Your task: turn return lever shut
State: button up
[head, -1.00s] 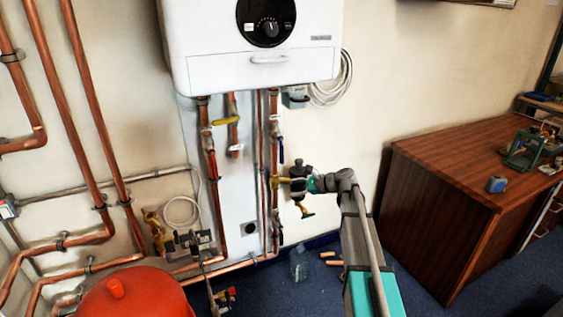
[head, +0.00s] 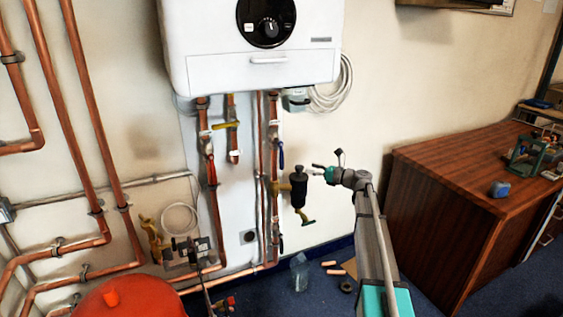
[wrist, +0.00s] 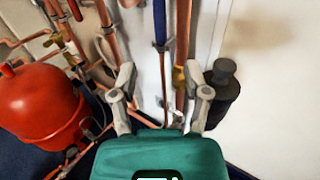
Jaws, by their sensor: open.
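A blue lever (head: 281,157), which fits the return lever, hangs upright along the right copper pipe under the boiler in the head view. In the wrist view a long blue upright piece (wrist: 160,22), likely the same lever, shows at the top, beyond the fingers. My gripper (head: 320,171) is right of the black cylinder, apart from the lever. Its two fingers are spread and empty in the wrist view (wrist: 160,82). The lever's pivot is too small to read clearly.
A black cylinder (head: 298,190) with a brass valve stands between my gripper and the pipes; it is close to my right finger in the wrist view (wrist: 222,88). A red lever (head: 211,169) and yellow lever (head: 226,125) are left. A red tank (head: 135,298) stands lower left.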

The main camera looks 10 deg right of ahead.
aim_at(282, 160)
jog(key=x, duration=1.3)
jog(key=shift+w+a, duration=0.15)
jog(key=shift+a, duration=0.15)
grip_shut()
